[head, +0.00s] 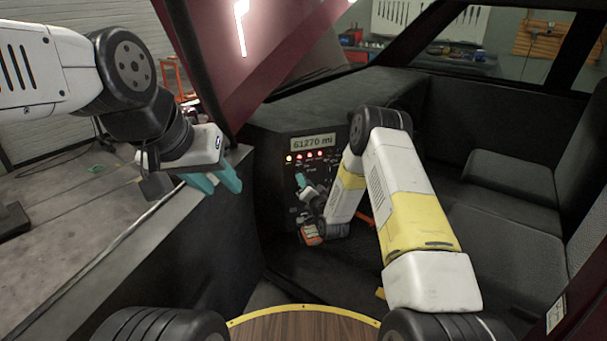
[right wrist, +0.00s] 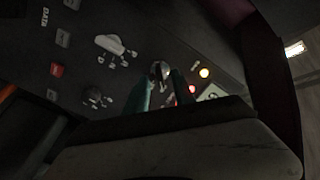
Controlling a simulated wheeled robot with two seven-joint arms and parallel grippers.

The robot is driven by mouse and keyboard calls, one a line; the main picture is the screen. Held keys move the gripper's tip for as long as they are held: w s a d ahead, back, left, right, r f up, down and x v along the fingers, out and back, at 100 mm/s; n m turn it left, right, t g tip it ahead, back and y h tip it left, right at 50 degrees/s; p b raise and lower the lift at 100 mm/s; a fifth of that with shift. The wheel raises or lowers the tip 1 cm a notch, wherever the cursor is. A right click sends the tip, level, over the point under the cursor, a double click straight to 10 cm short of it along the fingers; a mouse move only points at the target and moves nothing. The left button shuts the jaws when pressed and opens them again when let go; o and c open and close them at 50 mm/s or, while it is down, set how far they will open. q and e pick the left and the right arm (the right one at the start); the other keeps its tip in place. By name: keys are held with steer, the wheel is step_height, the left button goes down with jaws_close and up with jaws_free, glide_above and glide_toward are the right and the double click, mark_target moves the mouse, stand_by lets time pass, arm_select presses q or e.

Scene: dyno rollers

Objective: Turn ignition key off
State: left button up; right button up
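The ignition switch (right wrist: 160,71), a small round metallic piece on the dark dash panel, shows in the right wrist view between the teal fingertips of my right gripper (right wrist: 162,78). A gap shows between these fingers, and I cannot tell whether they touch the key. In the head view my right gripper (head: 306,185) is at the dash panel and hides the ignition area. My left gripper (head: 215,181) is empty, its teal fingers apart, over the door sill and away from the panel.
The dash display (head: 313,143) reads 61270 mi, above a row of lit yellow and red lamps (head: 311,156). Grey seats (head: 505,230) fill the right side. The door sill (head: 150,235) runs along the left.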

steer(key=shift+x, duration=0.75)
jaws_close()
steer(key=shift+n, duration=4.4)
